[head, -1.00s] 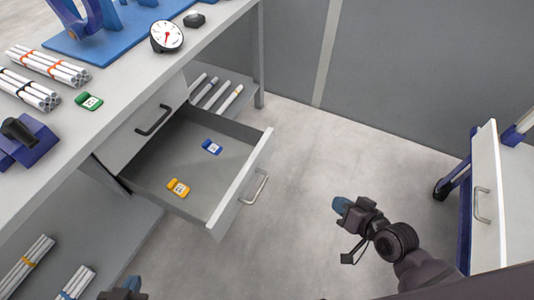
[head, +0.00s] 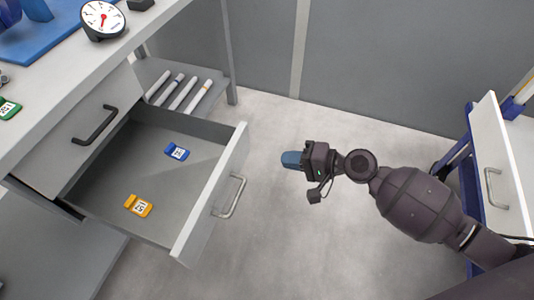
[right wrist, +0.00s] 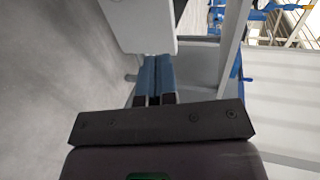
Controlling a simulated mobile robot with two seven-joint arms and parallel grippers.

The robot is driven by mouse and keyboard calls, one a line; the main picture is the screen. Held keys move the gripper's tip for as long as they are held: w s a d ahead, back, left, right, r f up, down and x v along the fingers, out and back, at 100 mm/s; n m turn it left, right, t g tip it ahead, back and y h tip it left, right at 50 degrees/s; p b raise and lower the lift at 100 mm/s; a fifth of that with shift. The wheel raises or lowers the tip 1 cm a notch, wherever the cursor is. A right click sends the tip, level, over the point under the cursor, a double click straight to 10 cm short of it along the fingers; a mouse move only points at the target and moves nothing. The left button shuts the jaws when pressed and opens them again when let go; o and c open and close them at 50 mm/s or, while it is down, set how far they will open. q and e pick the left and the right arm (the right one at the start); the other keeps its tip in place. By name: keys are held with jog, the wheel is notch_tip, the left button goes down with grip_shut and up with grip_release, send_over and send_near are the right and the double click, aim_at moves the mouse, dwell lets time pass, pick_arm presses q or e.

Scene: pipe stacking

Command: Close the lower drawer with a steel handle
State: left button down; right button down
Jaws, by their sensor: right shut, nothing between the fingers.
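The lower drawer (head: 209,203) stands pulled out from under the workbench, with a steel handle (head: 234,197) on its front. A blue tag-like item (head: 177,152) and a yellow one (head: 138,206) lie inside it. My right gripper (head: 291,160) is shut and empty, to the right of the drawer front and apart from the handle. Its blue fingers show together in the right wrist view (right wrist: 155,78), with a pale panel edge beyond them. My left gripper is not in view.
The upper drawer (head: 70,140) with a black handle is closed. A gauge (head: 102,19) stands on the bench top (head: 90,72). A shelf behind holds several pipes (head: 184,93). A white-fronted cart (head: 489,165) with a steel handle stands at right. The floor between is clear.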

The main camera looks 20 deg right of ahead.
aim_at(233, 151)
jog(key=x, duration=0.8)
jog(key=r+x, duration=0.1)
jog(key=x, duration=0.4)
jog(key=shift+w+a+b, duration=0.15)
jog(key=shift+a+b, duration=0.05)
jog(key=shift+b, duration=0.15)
